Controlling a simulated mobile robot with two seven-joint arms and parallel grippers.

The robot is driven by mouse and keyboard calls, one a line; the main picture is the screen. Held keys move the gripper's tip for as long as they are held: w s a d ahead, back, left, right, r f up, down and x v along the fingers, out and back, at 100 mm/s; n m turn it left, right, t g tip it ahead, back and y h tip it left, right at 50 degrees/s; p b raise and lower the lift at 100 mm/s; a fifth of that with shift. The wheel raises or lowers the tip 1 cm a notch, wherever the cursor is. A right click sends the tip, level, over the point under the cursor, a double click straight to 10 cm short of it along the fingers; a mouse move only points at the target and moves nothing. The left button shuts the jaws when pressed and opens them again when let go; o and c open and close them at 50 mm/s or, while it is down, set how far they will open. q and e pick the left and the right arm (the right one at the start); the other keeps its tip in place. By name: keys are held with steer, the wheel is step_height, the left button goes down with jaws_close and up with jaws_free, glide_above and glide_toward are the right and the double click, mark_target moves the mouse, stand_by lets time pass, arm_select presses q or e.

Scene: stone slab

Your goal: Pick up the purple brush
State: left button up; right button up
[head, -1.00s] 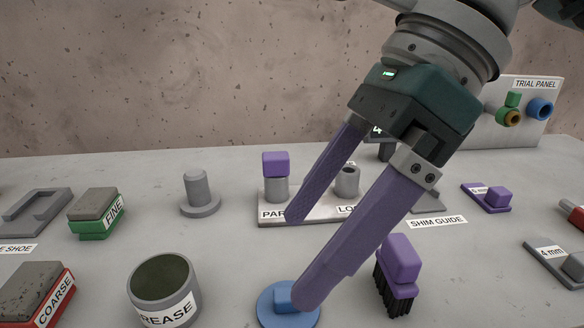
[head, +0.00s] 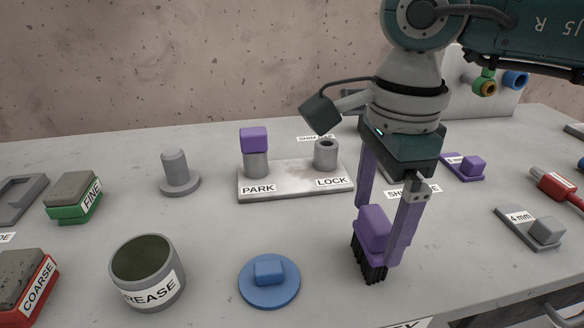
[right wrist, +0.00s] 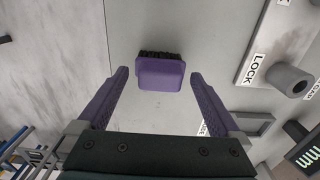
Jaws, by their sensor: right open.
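The purple brush (head: 374,236) stands on the slab with its black bristles down, right of the blue disc. In the right wrist view the brush (right wrist: 160,74) lies ahead of the fingertips, centred between their lines, with dark bristles along its far side. My right gripper (head: 382,235) is open, its two purple fingers pointing down around the brush in the head view, one behind it and one at its right front. In the right wrist view the open right gripper (right wrist: 158,77) shows gaps on both sides of the brush. My left gripper is not in view.
A blue disc with a block (head: 269,283) and the grease pot (head: 147,272) stand left of the brush. The PARK and LOCK plate (head: 295,186) lies behind. A 4 mm gauge (head: 530,228) lies to the right. The slab's front edge is close.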

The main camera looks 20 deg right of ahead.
steer(key=shift+f, duration=0.35)
steer(key=c, duration=1.5)
steer(key=shift+r, duration=0.2)
step_height(320, 180, up, 20)
steer(key=shift+p, duration=0.4)
steer(key=shift+f, duration=0.15)
